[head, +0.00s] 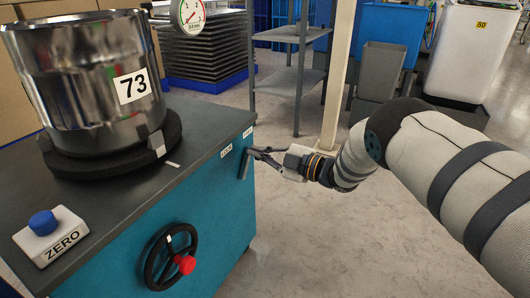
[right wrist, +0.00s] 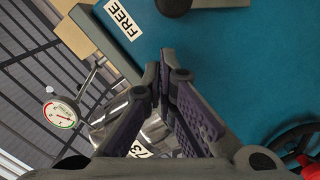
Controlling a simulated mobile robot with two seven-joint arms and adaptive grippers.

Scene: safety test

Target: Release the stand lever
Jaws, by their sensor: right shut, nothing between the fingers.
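The stand is a teal cabinet (head: 130,262) with a dark grey top. A dark grey lever-like part (head: 245,166) sits at its right front corner, between small white labels. My right gripper (head: 256,152) reaches it from the right, fingers shut and empty; whether the tips touch it I cannot tell. In the right wrist view the fingertips (right wrist: 160,75) meet in front of the teal panel (right wrist: 240,65). A white label reading FREE (right wrist: 124,19) and a dark rounded part (right wrist: 173,6), possibly the lever's end, lie beyond them. My left gripper is not in view.
A shiny metal cylinder marked 73 (head: 90,85) stands on a black round base (head: 115,160). A blue ZERO button (head: 43,222) is at the left, a black handwheel with red knob (head: 172,257) on the front.

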